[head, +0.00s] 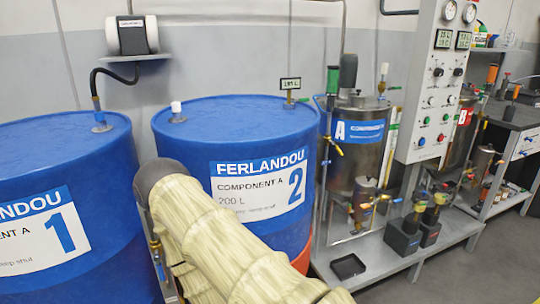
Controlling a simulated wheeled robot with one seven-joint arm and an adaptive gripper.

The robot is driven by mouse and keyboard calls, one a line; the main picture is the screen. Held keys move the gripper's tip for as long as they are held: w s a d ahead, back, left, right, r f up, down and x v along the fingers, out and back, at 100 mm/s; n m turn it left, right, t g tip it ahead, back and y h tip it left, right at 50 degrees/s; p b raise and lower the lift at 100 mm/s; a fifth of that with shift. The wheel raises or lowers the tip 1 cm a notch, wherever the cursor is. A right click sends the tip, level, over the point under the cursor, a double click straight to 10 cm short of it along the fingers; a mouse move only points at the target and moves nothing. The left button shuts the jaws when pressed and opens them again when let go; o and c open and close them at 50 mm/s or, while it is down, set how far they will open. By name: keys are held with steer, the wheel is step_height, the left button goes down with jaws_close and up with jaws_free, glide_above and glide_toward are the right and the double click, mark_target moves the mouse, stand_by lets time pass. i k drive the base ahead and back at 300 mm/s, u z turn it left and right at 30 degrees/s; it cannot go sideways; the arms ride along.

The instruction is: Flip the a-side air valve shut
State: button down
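The A-side tank (352,168) is a steel vessel with a blue and white "A" label, right of the blue drum marked 2. Several small fittings surround it. A yellow-handled one (339,150) shows at its left front, and a thin blue piece (320,104) is at its upper left beside a green-topped upright part (333,80). I cannot tell which is the air valve, nor its position. My arm, in a pale yellow sleeve, crosses the lower middle in front of the drums. My gripper does not show.
Blue drums 1 (50,135) and 2 (235,112) fill the left and middle. A grey control panel (424,120) stands right of tank A. A low grey bench (400,262) bears a black tray (348,267) and dark blocks (404,238). Open floor lies at lower right.

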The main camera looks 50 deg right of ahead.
mark_target(338, 149)
steer(key=u, duration=0.65)
steer(key=k, duration=0.2)
steer(key=z, duration=1.55)
